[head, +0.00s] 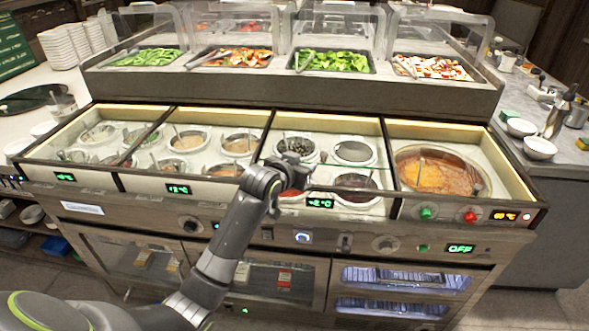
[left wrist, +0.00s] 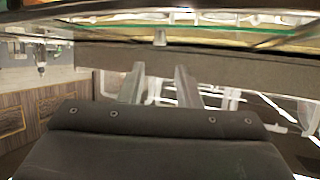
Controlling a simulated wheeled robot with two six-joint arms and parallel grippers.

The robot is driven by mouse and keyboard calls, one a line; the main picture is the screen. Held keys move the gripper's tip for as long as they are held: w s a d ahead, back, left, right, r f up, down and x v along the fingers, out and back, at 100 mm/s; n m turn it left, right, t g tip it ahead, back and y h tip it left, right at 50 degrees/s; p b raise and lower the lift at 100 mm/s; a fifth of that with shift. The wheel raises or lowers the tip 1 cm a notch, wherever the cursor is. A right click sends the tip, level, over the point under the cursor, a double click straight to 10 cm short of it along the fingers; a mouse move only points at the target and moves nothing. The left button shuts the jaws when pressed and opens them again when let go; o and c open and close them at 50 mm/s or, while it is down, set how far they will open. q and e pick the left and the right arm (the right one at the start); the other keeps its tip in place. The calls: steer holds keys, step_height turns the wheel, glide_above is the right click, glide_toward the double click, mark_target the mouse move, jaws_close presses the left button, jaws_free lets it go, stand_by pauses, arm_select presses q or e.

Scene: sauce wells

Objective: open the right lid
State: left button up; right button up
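A clear pane with a green edge (head: 345,166) lies across the third well compartment of the counter, and I take it for the right lid. Its green edge also crosses the top of the left wrist view (left wrist: 230,31). A small pale knob (left wrist: 160,37) shows below that edge. My left gripper (head: 295,172) is at the front left of this compartment and hides part of it. In the left wrist view its two fingers (left wrist: 159,70) are apart and empty, with the knob beyond the gap between them. Contact with the knob is not visible. My right gripper is not in view.
A wide well of orange soup (head: 440,172) with a ladle is at the right. Sauce wells (head: 187,140) with ladles fill the left compartments. A raised salad shelf (head: 290,91) stands behind. The front panel (head: 385,243) carries knobs and displays. White bowls (head: 539,147) stand far right.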

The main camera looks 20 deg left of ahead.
arm_select(q)
steer(key=shift+v, duration=2.3)
steer(key=shift+o, duration=0.2)
